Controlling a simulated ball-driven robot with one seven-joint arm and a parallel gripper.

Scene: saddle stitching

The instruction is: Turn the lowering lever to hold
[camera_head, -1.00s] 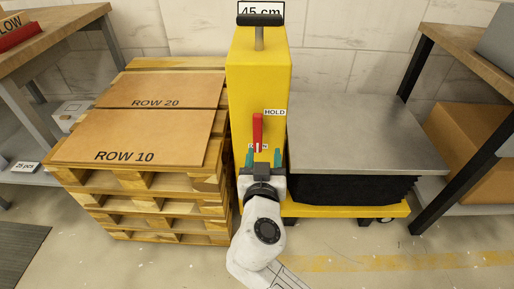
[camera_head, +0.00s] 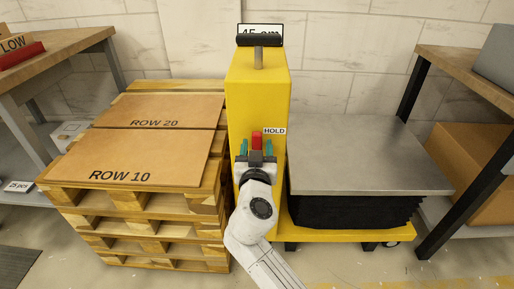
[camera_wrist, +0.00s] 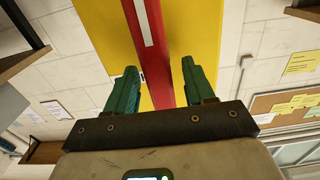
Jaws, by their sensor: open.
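The red lowering lever (camera_head: 256,141) is on the front of the yellow column (camera_head: 257,95). Its upper end shows just left of the HOLD label (camera_head: 274,131); its lower part is hidden behind my gripper (camera_head: 256,149). In the wrist view the red lever (camera_wrist: 152,50) runs as a long bar with a pale stripe between the green fingers of my gripper (camera_wrist: 160,82). The fingers are open, one on each side of the lever, with a gap visible on both sides. The lower label by the lever is hidden.
A pallet stack (camera_head: 150,225) with brown boards stands close left of the column. A grey metal platform (camera_head: 350,155) over a black part is on the right. A workbench (camera_head: 470,72) stands at far right, another (camera_head: 60,52) at far left. A black handle (camera_head: 259,40) tops the column.

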